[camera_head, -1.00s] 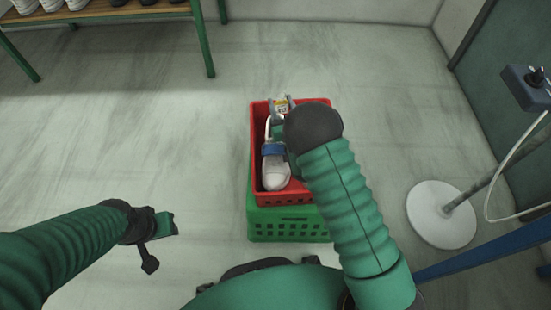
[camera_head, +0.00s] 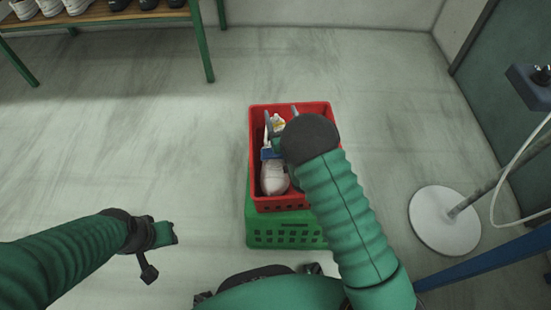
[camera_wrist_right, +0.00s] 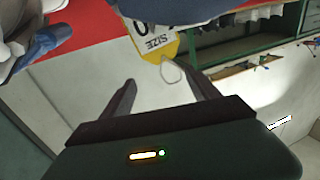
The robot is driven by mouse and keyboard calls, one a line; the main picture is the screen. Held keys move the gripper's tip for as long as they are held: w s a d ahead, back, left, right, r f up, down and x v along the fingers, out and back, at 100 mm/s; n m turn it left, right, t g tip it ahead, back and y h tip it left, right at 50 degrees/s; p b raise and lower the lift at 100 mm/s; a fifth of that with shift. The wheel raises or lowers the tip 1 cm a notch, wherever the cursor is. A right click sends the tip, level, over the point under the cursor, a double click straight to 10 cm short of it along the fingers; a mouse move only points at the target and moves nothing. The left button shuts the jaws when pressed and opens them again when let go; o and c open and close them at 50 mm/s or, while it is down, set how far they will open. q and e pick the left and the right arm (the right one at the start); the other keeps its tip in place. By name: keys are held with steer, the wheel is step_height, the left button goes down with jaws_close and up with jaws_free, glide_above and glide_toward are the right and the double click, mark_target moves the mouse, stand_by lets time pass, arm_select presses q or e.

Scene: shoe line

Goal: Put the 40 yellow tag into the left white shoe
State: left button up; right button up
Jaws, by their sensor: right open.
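The yellow tag (camera_head: 278,123) shows small in the head view, at the far end of the white shoe (camera_head: 274,178) in the red crate. Whether the tag rests inside the shoe is hard to tell. My right arm hides the crate's right side. My left gripper (camera_head: 170,232) is away at lower left.
The red crate (camera_head: 252,150) stands on a green crate (camera_head: 287,233). A bench (camera_head: 95,22) with several shoes is at upper left. A stand with a round white base (camera_head: 445,222) is at right. The floor left of the crates is clear.

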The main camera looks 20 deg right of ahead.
steer(key=s+p, duration=0.2)
steer(key=s, duration=0.4)
steer(key=shift+s+r+p, duration=0.1)
steer(key=shift+s+p, duration=0.05)
steer(key=shift+p, duration=0.25)
steer(key=shift+s, duration=0.4)
